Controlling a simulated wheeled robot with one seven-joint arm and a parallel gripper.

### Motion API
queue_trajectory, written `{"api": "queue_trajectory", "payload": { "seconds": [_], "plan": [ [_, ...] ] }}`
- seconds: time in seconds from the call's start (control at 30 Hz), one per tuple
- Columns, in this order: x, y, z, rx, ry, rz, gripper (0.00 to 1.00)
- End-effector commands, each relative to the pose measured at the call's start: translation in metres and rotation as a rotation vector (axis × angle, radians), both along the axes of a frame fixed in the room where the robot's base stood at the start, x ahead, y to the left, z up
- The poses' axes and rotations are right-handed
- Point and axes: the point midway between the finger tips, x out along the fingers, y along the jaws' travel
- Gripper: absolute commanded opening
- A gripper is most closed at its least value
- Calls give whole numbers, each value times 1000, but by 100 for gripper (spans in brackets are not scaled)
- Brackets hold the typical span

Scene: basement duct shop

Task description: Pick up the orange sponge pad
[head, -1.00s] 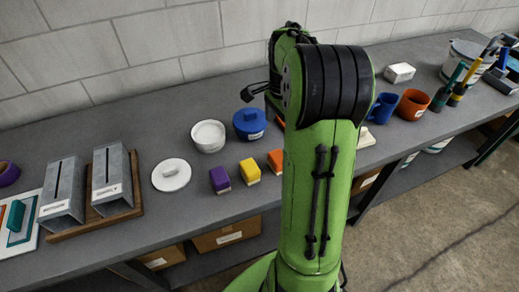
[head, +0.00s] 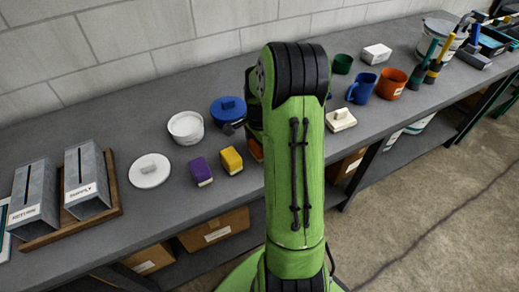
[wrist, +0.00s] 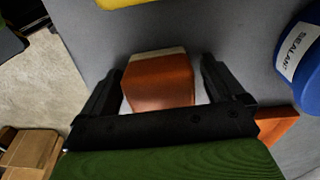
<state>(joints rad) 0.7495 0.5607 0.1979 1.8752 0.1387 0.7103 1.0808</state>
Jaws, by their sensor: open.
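The orange sponge pad (wrist: 160,80) is a small block with a pale layer along its far edge. In the wrist view it sits between the two black fingers of my gripper (wrist: 163,78), which are open with a gap showing on each side. In the head view only a sliver of the orange sponge pad (head: 256,150) shows beside my arm, right of the yellow sponge (head: 231,160). My arm hides most of my gripper there.
A purple sponge (head: 201,171), white bowl (head: 186,128) and blue lidded pot (head: 228,110) stand nearby on the grey bench. The pot, labelled SEALANT (wrist: 302,55), is close right of my gripper in the wrist view. Another orange piece (wrist: 277,124) shows beside my gripper.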

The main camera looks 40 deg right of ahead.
Motion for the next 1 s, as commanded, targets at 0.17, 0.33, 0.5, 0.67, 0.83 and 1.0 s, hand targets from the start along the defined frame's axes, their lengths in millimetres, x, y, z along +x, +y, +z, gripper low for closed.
{"api": "queue_trajectory", "payload": {
  "seconds": [0.17, 0.33, 0.5, 0.67, 0.83, 1.0],
  "plan": [
    [0, 0, 1, 0, -1, 0, 80],
    [0, 0, 1, 0, -1, 1, 54],
    [0, 0, 1, 0, -1, 1, 39],
    [1, 0, 4, -1, -2, 1, 39],
    [2, 0, 40, -4, -6, 2, 39],
    [1, 0, 82, -3, -5, 1, 39]
  ]
}}
